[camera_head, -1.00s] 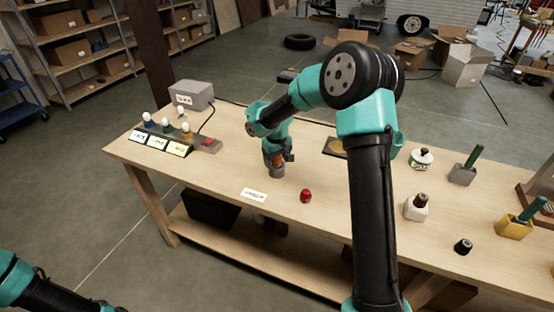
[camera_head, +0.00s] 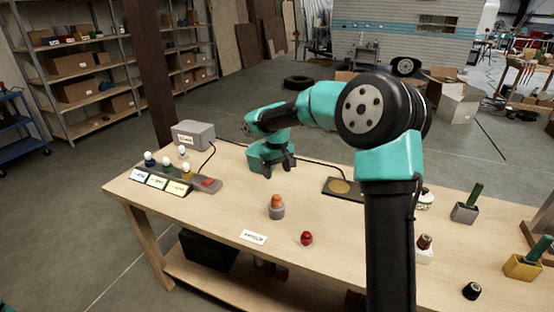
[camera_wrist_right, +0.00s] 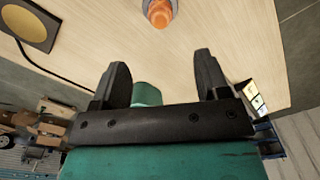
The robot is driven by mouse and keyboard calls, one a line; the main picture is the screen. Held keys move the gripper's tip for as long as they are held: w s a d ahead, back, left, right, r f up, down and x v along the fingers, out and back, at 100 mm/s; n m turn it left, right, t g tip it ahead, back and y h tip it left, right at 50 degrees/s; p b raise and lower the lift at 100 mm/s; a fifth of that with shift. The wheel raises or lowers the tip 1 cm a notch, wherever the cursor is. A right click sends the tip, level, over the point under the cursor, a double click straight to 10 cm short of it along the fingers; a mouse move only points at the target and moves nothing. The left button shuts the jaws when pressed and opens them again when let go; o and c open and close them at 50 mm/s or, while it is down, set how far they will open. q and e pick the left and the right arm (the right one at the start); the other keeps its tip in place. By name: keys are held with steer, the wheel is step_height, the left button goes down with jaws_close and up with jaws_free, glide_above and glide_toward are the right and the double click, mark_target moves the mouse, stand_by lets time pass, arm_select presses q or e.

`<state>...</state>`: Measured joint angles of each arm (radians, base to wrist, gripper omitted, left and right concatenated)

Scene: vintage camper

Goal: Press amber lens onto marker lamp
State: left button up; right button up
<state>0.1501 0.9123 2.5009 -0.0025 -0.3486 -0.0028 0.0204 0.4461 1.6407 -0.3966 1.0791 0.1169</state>
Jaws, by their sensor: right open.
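The amber lens (camera_head: 277,200) sits on top of the grey marker lamp base (camera_head: 277,212), upright on the table behind a white label card (camera_head: 253,237). In the right wrist view the lens (camera_wrist_right: 159,12) shows at the top edge, ahead of the fingers. My right gripper (camera_head: 281,166) is open and empty, above the table and farther back than the lamp, apart from it. In the right wrist view both fingers (camera_wrist_right: 158,78) stand wide apart with nothing between them. Whether the lens is fully seated is too small to tell. My left gripper is not in view.
A red lens (camera_head: 306,238) stands right of the card. A lamp test strip (camera_head: 205,184) with several bulbs and a grey box (camera_head: 193,134) are at the left. A dark pad with a gold disc (camera_head: 341,187), holders and a black cap (camera_head: 472,291) are at the right.

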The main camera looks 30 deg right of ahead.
step_height(320, 180, up, 4)
glide_above(277, 196)
stand_by(0.5)
step_height(277, 196, down, 15)
steer(key=shift+f, duration=0.2)
stand_by(0.6)
